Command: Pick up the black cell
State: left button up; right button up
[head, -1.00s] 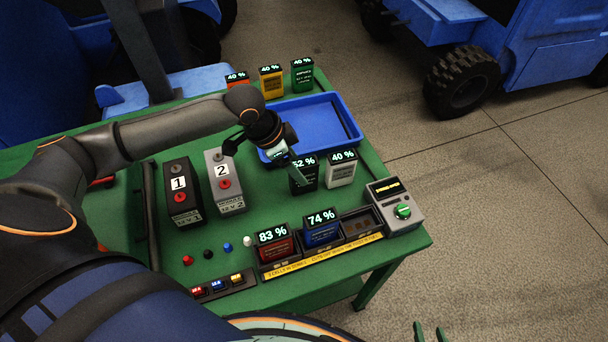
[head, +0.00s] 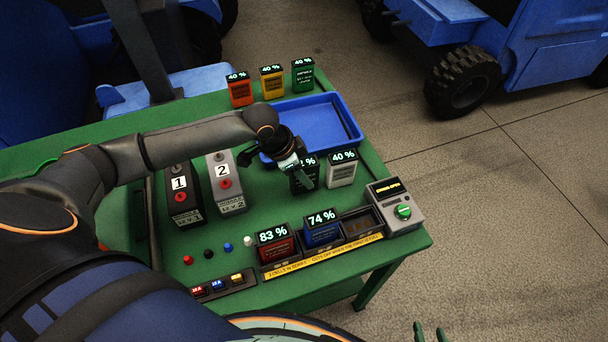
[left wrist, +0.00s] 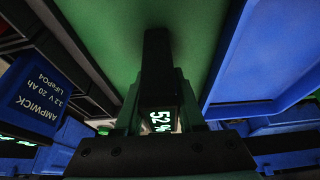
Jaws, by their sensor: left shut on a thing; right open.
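The black cell (head: 303,185) stands upright on the green table, in front of the blue tray and left of the white cell; its display is partly covered by my gripper. My left gripper (head: 300,171) has come down over it from above and is shut on it. In the left wrist view the black cell (left wrist: 157,75) sits between the two fingers, its 52 % display facing the camera. I cannot tell whether its base is off the table. My right gripper (head: 431,334) shows only its fingertips at the bottom edge, apart and empty.
The white cell (head: 342,171) is close on the right. The blue tray (head: 352,122) is just behind and looks empty. Red (head: 276,249) and blue (head: 321,232) cells sit in the front rack beside an empty bay (head: 362,222). Two numbered modules (head: 225,185) stand left.

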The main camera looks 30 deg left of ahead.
pick_arm(q)
grip_shut()
jog(key=shift+w, duration=0.1)
dwell(0.8)
